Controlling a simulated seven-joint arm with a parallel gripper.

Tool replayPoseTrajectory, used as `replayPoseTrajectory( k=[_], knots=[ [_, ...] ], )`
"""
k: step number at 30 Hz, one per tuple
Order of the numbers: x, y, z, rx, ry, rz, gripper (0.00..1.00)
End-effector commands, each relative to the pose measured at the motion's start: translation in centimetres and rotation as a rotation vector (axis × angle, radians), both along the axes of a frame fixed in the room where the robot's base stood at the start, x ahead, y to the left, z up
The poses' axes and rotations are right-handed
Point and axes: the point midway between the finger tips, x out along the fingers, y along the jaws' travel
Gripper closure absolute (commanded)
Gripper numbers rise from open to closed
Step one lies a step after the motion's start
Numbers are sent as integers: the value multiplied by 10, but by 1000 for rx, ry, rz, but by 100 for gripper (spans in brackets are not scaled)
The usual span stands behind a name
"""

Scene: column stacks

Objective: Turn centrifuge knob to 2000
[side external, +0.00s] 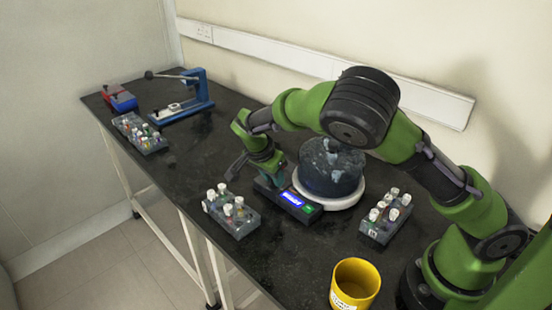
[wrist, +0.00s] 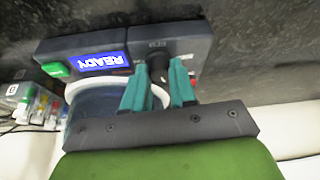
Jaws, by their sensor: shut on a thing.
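The centrifuge (side external: 331,194) stands on the dark bench, a white round base with a dark drum on it. Its front panel (side external: 287,200) has a lit blue display, which reads READY upside down in the wrist view (wrist: 102,62), beside a green button (wrist: 55,69). The black knob (wrist: 157,62) is at the other end of the panel. My gripper (wrist: 159,72) has its teal fingers shut on the knob, one on each side. In the side view my gripper (side external: 274,181) is at the panel's left end, where it hides the knob. The knob's setting is not readable.
Racks of capped vials stand left (side external: 231,213) and right (side external: 385,218) of the centrifuge, with another rack (side external: 139,132) farther back. A yellow cup (side external: 355,285) is near the front edge. A blue device (side external: 185,99) and a red-blue box (side external: 119,98) stand at the far end.

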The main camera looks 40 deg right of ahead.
Motion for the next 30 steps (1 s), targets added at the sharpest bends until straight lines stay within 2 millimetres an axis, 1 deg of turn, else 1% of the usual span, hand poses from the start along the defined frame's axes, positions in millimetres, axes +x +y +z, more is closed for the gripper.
replayPoseTrajectory(
  k=[21,30],
  knots=[
    [-4,-3,1,2,-2,679,100],
    [-5,-4,1,0,-3,913,100]
  ],
)
